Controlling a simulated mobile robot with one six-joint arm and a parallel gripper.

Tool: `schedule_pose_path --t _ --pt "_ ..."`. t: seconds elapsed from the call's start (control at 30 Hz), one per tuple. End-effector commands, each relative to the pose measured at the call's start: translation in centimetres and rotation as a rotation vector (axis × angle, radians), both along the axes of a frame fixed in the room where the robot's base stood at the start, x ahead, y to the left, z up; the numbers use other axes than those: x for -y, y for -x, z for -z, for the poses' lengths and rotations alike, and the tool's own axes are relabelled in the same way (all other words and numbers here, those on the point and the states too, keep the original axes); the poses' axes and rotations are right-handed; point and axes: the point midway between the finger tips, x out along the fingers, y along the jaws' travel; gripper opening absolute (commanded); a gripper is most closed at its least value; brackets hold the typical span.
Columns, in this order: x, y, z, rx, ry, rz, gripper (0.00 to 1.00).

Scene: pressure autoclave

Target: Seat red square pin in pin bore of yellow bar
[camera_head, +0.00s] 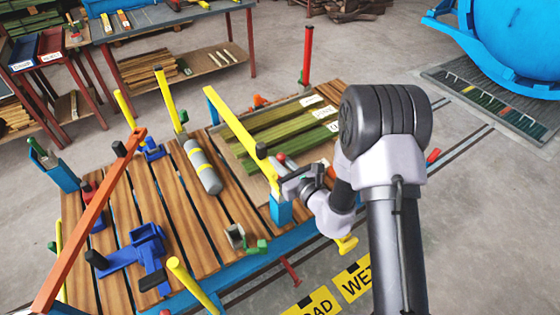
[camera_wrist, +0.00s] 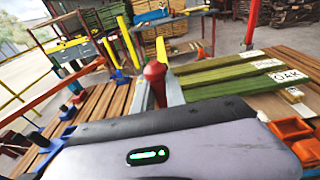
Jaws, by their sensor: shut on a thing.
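The yellow bar (camera_head: 236,128) slants across the timber cart in the head view, its near end close to a blue post (camera_head: 280,212). In the wrist view a yellow length (camera_wrist: 161,50), likely the same bar, shows behind the pin. The red square pin (camera_wrist: 155,80) stands upright between my gripper's grey fingers (camera_wrist: 157,96), its rounded red head uppermost. Its red head also shows in the head view (camera_head: 281,158). My gripper (camera_head: 290,176) is shut on the pin beside the bar's near end. The pin bore and the pin's lower end are hidden.
Green timber boards (camera_head: 275,127) with white labels lie beside the bar. A grey cylinder with a yellow band (camera_head: 203,167) lies on the slats. An orange bar (camera_head: 88,222) crosses the left side. Yellow stakes (camera_head: 167,99) and a red post (camera_head: 307,55) stand up around the cart.

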Motion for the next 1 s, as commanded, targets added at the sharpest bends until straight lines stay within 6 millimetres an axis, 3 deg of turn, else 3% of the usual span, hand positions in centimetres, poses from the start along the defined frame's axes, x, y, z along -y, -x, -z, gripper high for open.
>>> schedule_pose_path --t 1.0 --pt "0.0 0.0 2.6 0.001 -0.001 0.0 0.0"
